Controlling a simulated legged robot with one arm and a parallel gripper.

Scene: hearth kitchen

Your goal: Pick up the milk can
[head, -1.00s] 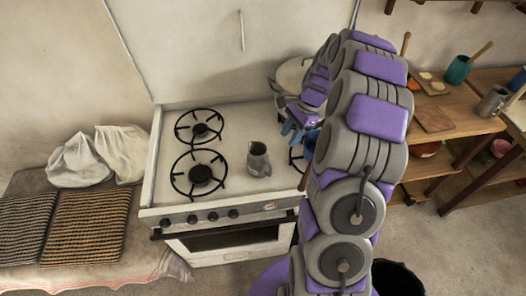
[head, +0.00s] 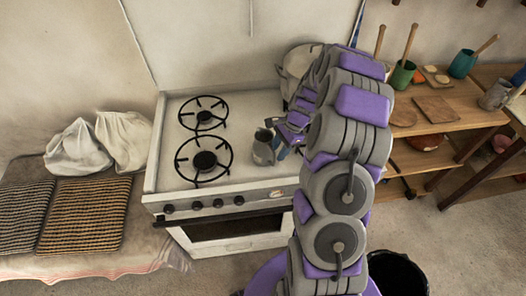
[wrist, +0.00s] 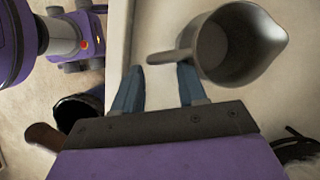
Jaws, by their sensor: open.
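The milk can (head: 263,152) is a grey metal pitcher standing upright on the right part of the white stove top. In the wrist view the can (wrist: 243,48) is at upper right, seen from above, with its handle pointing left. My gripper (head: 279,143) is just right of the can in the head view. In the wrist view my gripper (wrist: 158,84) has its two blue fingers apart, with nothing held. The handle's end lies ahead of the gap between the fingertips. I cannot tell whether they touch. My arm hides the stove's right side.
Two black burner grates (head: 203,158) fill the stove's left half. A wooden bench (head: 440,118) with boards and cups is at right. A black bucket (head: 397,272) stands on the floor. Cloth bags (head: 77,149) lie at left.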

